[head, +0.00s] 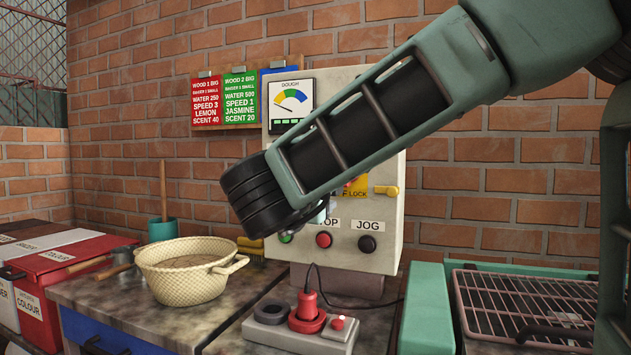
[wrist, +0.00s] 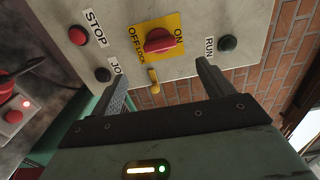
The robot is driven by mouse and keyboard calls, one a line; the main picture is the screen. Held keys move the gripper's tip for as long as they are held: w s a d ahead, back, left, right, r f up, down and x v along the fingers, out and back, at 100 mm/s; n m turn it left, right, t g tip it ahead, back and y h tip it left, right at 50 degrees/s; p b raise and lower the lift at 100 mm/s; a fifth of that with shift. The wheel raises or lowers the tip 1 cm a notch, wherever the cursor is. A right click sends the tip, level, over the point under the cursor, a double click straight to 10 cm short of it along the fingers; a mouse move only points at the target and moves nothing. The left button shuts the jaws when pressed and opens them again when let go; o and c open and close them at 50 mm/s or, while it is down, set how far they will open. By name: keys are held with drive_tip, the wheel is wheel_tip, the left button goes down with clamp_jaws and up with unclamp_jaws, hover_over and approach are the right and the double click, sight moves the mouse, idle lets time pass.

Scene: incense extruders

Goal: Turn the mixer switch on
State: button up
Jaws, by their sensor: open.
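The mixer switch is a red rotary knob (wrist: 160,40) on a yellow plate (wrist: 178,24) marked ON and OFF/LOCK, on the pale control box (head: 350,255). In the wrist view, the knob's grip lies roughly along the line between the two labels; I cannot tell which it points to. In the head view my arm hides most of the plate (head: 357,186). My gripper (wrist: 163,76) is open, its fingers spread, with the knob ahead of the gap and apart from them. A yellow lever (wrist: 153,82) shows between the fingers, beside the plate; it also shows in the head view (head: 386,190).
Red STOP (head: 323,239) and black JOG (head: 367,243) buttons sit low on the box; a black RUN button (wrist: 228,43) shows in the wrist view. A cream basket (head: 187,279) and a power strip with a red plug (head: 307,318) stand in front. A wire rack (head: 520,300) is at right.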

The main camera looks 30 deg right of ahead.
drive_tip(key=v, duration=0.6)
drive_tip(key=shift+a, duration=0.1)
idle(0.3)
